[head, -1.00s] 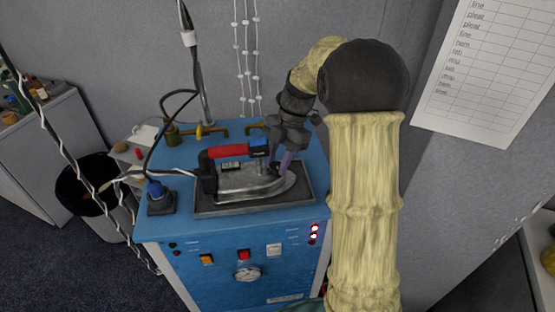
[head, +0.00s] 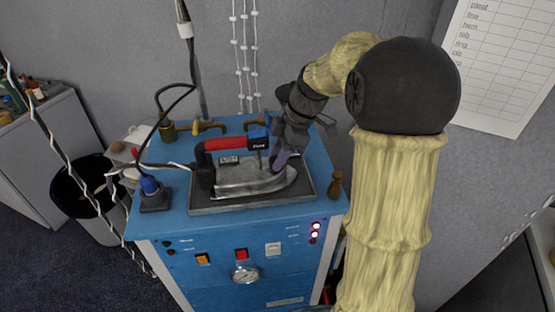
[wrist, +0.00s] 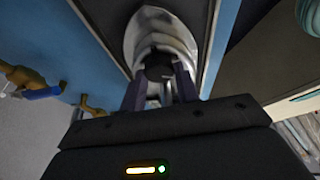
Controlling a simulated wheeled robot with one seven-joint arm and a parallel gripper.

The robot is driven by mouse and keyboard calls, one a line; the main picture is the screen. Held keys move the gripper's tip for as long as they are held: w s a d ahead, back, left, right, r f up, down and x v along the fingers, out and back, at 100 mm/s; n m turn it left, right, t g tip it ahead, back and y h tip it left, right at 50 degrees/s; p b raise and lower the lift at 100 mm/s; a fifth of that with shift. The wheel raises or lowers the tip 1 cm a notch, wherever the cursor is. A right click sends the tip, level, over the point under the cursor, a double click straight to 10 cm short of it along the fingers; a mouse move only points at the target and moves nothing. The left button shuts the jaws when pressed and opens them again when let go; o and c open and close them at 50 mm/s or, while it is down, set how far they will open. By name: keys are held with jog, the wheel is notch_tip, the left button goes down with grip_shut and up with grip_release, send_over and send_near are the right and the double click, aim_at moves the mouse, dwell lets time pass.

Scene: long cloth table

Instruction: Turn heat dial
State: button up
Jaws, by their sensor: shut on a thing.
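The iron (head: 255,180) has a silver body and a red and black handle. It rests on a dark plate (head: 200,208) on top of the blue station. My gripper (head: 279,158) reaches down at the front of the iron, beside the blue and black block under the handle's front end. In the wrist view a dark round knob (wrist: 158,66), which looks like the heat dial, sits on the silver body between my gripper's fingers (wrist: 159,88). The fingers are shut on it. In the head view my fingers hide the knob, and its markings cannot be read.
The blue station (head: 320,200) has switches and a pressure gauge (head: 245,275) on its front. Brass valves (head: 208,126) stand at its back. A small brown object (head: 335,184) stands at the right edge. A cable runs from the iron's rear to the left.

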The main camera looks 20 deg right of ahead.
jog(key=m+t+b, duration=0.1)
jog(key=m, duration=0.1)
jog(key=m+b, duration=0.1)
jog(key=m, duration=0.1)
jog(key=shift+s+m+t, duration=0.2)
jog(key=shift+m+t, duration=0.1)
jog(key=shift+t, duration=0.1)
jog(key=shift+s+a+m+t+h+b, duration=0.1)
jog(key=shift+m+t+h+b, duration=0.25)
jog(key=shift+m, duration=0.65)
jog(key=shift+a+m+t+h+b, duration=0.1)
jog(key=shift+m+t+h+b, duration=0.25)
jog(key=shift+m, duration=0.65)
jog(key=o, duration=1)
jog(key=shift+r, duration=0.1)
jog(key=v, duration=1.7)
jog(key=shift+r+p, duration=0.25)
jog(key=shift+p, duration=0.1)
